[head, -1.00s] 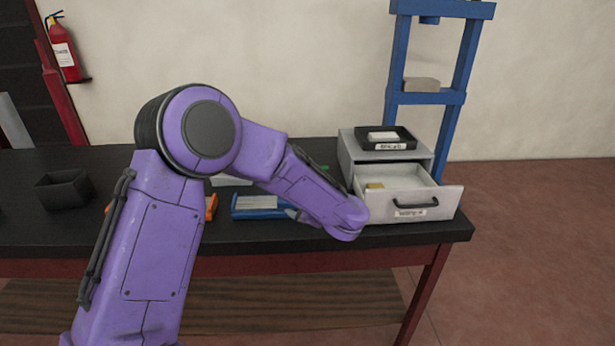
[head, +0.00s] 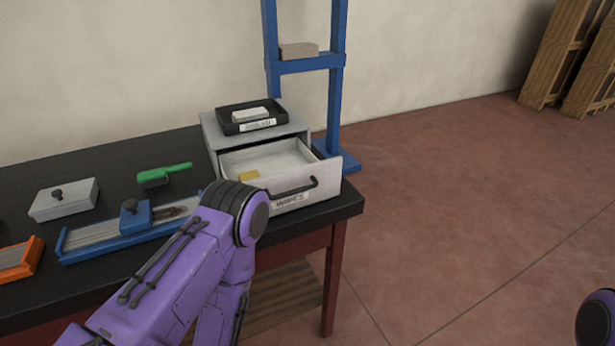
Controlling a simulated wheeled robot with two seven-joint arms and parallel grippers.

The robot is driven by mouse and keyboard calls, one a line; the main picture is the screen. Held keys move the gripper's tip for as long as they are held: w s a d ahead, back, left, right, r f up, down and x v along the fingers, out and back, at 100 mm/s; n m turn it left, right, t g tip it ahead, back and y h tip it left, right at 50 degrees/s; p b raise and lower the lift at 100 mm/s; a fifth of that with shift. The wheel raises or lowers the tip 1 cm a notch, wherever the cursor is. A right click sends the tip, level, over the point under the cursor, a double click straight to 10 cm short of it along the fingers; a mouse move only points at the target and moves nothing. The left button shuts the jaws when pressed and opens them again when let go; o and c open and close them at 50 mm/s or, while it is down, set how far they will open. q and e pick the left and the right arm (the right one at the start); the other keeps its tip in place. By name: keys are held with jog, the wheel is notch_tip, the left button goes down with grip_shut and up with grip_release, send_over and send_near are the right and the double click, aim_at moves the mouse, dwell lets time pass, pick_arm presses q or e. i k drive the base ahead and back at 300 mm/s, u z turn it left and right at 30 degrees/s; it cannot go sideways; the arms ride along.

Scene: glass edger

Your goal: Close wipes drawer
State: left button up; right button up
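The wipes drawer (head: 307,194) is pulled open from a light grey cabinet (head: 211,135) at the right end of the black table. Its front carries a dark bar handle (head: 296,188) and a label reading WIPES. A small yellow item (head: 249,175) lies inside. My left arm comes in from the lower left and its bent joint is in front of the drawer's left side in the picture. My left gripper is not visible. My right gripper is out of view; only a bit of purple shows at the lower right edge.
A black tray (head: 228,127) with a white block (head: 250,115) sits on the cabinet. A blue-based tool (head: 95,240), a green-handled brush (head: 165,174) and a grey box (head: 64,199) lie on the table (head: 110,163). A blue stand (head: 335,75) rises behind.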

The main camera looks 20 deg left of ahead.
aim_at(292, 178)
jog(key=u, duration=0.35)
jog(key=i, duration=0.75)
jog(key=u, duration=0.6)
